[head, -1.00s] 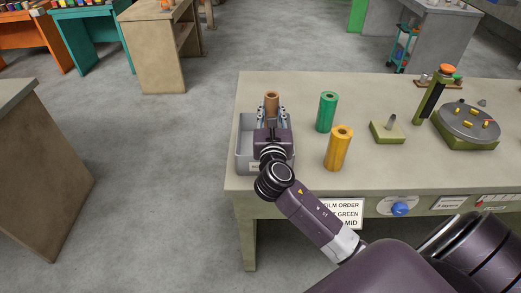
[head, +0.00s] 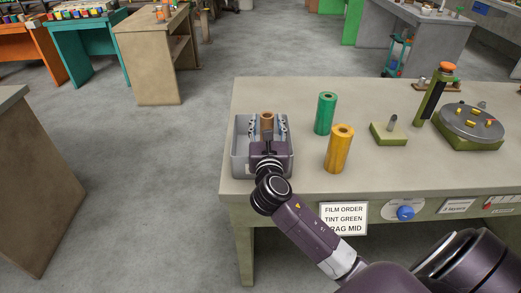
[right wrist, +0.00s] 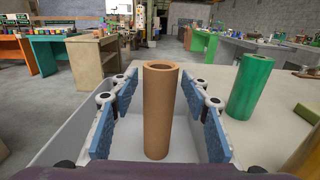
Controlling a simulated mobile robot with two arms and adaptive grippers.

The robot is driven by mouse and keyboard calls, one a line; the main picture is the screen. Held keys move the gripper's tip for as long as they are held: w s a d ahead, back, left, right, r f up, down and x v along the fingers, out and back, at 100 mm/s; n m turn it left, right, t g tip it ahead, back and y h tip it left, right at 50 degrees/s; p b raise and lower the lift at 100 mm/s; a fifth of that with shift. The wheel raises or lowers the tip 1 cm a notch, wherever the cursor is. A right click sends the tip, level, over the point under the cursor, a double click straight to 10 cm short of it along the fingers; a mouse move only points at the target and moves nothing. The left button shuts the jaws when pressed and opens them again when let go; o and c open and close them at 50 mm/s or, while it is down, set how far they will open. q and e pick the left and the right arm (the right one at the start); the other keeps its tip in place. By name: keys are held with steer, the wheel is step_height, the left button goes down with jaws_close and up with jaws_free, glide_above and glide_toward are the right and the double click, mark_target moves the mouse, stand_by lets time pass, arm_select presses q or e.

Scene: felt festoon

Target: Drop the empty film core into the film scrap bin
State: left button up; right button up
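The empty film core (head: 267,121), a brown hollow tube, is upright within the walls of the grey film scrap bin (head: 241,171) at the table's left end. My right gripper (head: 267,130) is over the bin with its fingers spread to either side of the core. In the right wrist view the core (right wrist: 159,110) stands between the blue finger pads with a gap on both sides. Whether its lower end rests on the bin floor is hard to tell. The bin's rim (right wrist: 75,122) shows beyond the fingers. My left gripper is not in view.
A green roll (head: 325,114) and a yellow roll (head: 339,149) stand upright on the table (head: 385,172) right of the bin. Further right are a green block with a peg (head: 388,133) and a round turntable device (head: 470,122). Open floor lies left of the table.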

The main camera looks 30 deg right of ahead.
steer(key=v, duration=1.2)
steer(key=shift+s+f, duration=0.1)
steer(key=shift+s, duration=0.05)
stand_by(0.3)
